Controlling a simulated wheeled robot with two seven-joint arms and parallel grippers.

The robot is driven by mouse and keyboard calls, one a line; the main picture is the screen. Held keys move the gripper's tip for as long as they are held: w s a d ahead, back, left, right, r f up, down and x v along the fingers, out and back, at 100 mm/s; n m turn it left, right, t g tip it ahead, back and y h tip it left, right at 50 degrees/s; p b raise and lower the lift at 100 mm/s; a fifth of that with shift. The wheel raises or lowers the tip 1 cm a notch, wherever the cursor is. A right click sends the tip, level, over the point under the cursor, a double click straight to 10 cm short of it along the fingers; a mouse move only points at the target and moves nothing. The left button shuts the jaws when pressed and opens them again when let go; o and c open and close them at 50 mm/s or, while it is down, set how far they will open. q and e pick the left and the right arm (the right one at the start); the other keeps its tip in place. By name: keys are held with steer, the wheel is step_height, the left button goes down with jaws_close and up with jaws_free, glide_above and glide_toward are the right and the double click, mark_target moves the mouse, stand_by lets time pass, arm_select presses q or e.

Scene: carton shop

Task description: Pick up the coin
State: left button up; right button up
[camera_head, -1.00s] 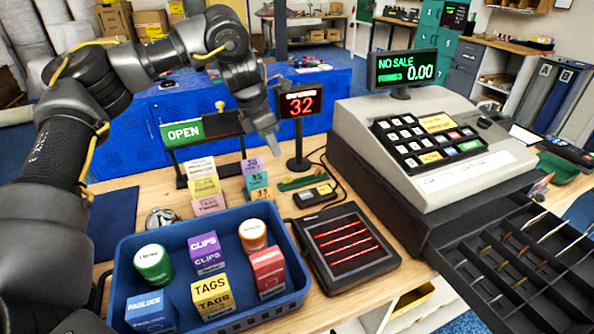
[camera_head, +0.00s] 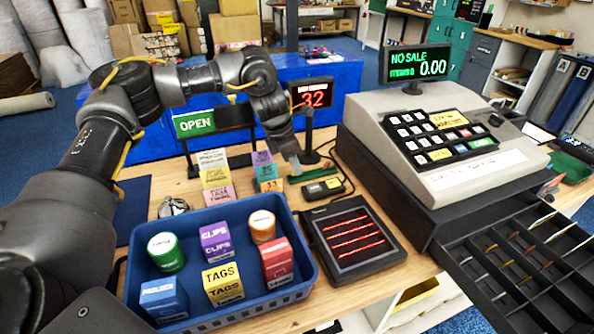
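I cannot make out a coin in the head view. My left gripper (camera_head: 294,167) points down just above the wooden counter, beside the post of the small red "32" display (camera_head: 312,93). Its fingers overlap from this angle, so I cannot see a gap or anything held. Its tip is close to a small green strip-like item (camera_head: 322,189) and several coloured number cards (camera_head: 267,172). The open cash drawer (camera_head: 470,262) at right has black compartments, with no coin I can tell apart. My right gripper is out of view.
A blue basket (camera_head: 306,283) with several boxes and round tubs stands in front. A black pad with red lines (camera_head: 351,239) lies beside it. The grey cash register (camera_head: 440,135) stands at right, and a green "OPEN" sign (camera_head: 194,123) stands behind the cards.

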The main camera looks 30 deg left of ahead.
arm_select(q)
steer(key=shift+w+f, duration=0.2)
steer(key=shift+f, duration=0.35)
steer(key=shift+d+f, duration=0.1)
steer(key=shift+f, duration=0.15)
jaws_close()
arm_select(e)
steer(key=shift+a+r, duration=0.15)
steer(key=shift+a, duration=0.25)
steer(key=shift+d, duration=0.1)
arm_select(q)
steer(key=shift+r, duration=0.1)
